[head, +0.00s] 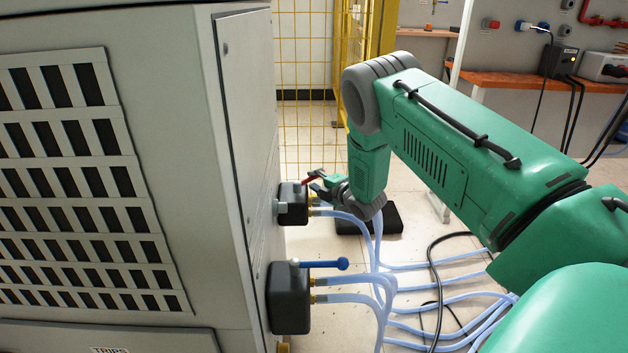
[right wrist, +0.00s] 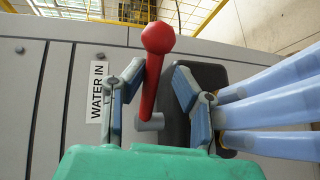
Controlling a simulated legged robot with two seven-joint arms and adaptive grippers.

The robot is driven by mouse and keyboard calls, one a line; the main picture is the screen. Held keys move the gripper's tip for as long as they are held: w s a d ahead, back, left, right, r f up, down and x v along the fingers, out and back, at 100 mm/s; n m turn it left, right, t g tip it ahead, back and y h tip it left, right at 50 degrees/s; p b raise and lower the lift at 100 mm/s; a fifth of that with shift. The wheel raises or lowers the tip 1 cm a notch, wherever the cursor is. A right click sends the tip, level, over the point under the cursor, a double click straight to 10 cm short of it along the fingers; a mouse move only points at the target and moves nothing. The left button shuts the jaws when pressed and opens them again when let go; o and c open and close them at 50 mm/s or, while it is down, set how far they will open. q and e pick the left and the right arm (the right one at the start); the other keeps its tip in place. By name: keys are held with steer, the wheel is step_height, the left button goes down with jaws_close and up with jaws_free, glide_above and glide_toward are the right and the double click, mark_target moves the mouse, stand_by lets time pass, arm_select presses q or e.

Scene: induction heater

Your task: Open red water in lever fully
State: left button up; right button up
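The red water in lever (right wrist: 155,75) stands in the middle of the right wrist view, between the two fingers of my right gripper (right wrist: 152,90). Its round red knob points up in that picture and its base is a grey pivot. The fingers are apart, with visible gaps on both sides of the lever. A "WATER IN" label (right wrist: 97,90) is left of it. In the head view the red lever (head: 312,179) shows small at the far dark valve block (head: 292,204), with my right gripper (head: 318,186) at it. My left gripper is not in view.
A nearer dark block (head: 289,298) carries a blue lever (head: 322,264). Several pale blue hoses (head: 350,299) run from the blocks to the floor. The grey cabinet (head: 240,130) fills the left. A yellow mesh fence (head: 305,60) stands behind.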

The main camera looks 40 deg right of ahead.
steer(key=shift+w+r, duration=0.1)
steer(key=shift+r, duration=0.05)
stand_by(0.4)
steer(key=d+v, duration=0.1)
steer(key=v, duration=1)
steer(key=shift+s+a, duration=0.4)
steer(key=shift+s, duration=0.05)
